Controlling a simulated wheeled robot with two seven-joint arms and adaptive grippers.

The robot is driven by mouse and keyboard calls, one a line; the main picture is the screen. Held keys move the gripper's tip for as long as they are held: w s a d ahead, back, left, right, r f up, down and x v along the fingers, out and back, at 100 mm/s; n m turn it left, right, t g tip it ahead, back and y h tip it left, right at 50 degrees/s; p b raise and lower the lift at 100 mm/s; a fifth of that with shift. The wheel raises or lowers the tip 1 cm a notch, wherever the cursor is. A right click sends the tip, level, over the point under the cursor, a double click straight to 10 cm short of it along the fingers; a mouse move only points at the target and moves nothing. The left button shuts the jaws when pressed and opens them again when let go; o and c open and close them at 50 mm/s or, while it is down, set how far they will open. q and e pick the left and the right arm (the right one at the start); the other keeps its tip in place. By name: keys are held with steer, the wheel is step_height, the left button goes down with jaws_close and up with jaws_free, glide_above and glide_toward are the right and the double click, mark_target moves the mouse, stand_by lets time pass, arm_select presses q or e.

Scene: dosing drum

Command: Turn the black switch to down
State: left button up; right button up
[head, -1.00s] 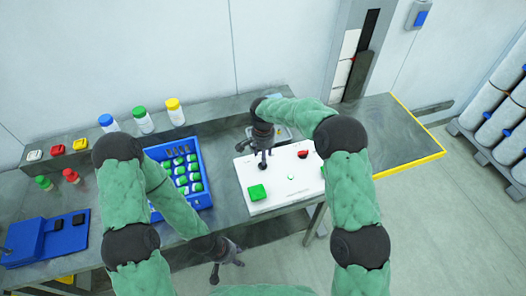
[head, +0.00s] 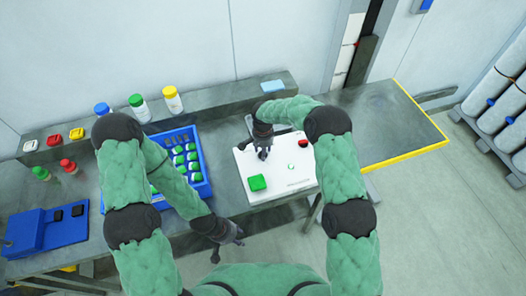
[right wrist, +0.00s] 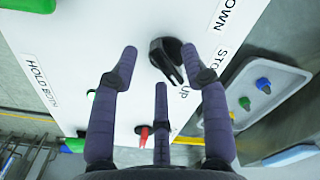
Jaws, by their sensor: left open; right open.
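The black switch (right wrist: 166,58) sits on the white panel (right wrist: 60,22) in the right wrist view. Its lever points at the UP label; the DOWN label is at the upper right. My right gripper (right wrist: 160,80) is open, its fingers spread near the switch, with nothing between them. In the head view my right gripper (head: 263,152) hangs over the white panel (head: 285,197); I cannot make out the switch there. My left gripper (head: 230,238) is open and empty in front of the bench.
A green button (head: 257,183) and a red button (head: 303,143) are on the panel. A blue tray (head: 208,188) of green-and-white pieces stands left of it. A grey tray (right wrist: 283,85) with green and blue pieces lies nearby. A yellow-edged table (head: 375,125) is clear at the right.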

steer(key=shift+w+f, duration=0.1)
steer(key=shift+f, duration=0.4)
jaws_close()
